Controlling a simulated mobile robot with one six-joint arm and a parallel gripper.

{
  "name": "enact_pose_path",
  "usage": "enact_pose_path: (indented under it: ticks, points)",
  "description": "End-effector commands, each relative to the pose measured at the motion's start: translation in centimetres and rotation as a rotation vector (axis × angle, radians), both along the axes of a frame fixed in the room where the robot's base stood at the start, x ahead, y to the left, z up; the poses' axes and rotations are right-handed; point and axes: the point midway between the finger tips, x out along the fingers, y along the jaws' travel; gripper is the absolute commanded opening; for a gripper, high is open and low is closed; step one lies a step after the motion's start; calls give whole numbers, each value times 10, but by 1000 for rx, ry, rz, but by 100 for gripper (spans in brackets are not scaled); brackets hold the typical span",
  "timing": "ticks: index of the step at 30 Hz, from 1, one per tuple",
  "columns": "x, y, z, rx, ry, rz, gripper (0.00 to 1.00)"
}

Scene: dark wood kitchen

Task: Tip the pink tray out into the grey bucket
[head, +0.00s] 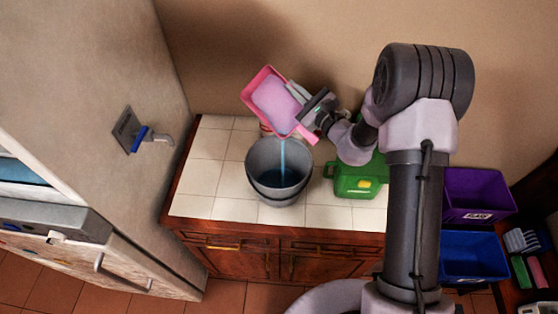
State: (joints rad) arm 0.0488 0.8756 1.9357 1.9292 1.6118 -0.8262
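The pink tray (262,80) is up in the air above the grey bucket (262,158), tilted with its lower corner towards the bucket. A pale lilac surface shows inside the tray. A thin blue stream (283,158) runs from the tray's low corner straight down into the bucket. The bucket stands upright on the white tiled counter (205,173); blue shows inside it. My gripper (303,95) is at the tray's right side and appears shut on its edge. The exact contact of the fingertips is partly hidden.
A green container (358,182) with a yellow label stands right of the bucket, below my arm. A purple bin (478,190) and a blue bin (474,252) are at the right. The counter left of the bucket is clear. A wall fixture (133,130) is at the left.

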Motion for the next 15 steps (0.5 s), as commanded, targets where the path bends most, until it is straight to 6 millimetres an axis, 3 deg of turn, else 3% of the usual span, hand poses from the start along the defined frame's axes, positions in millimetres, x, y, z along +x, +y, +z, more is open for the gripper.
enact_pose_path:
  ticks: [15]
  points:
    - [-7, 2, 3, -18, -60, 0, 0]
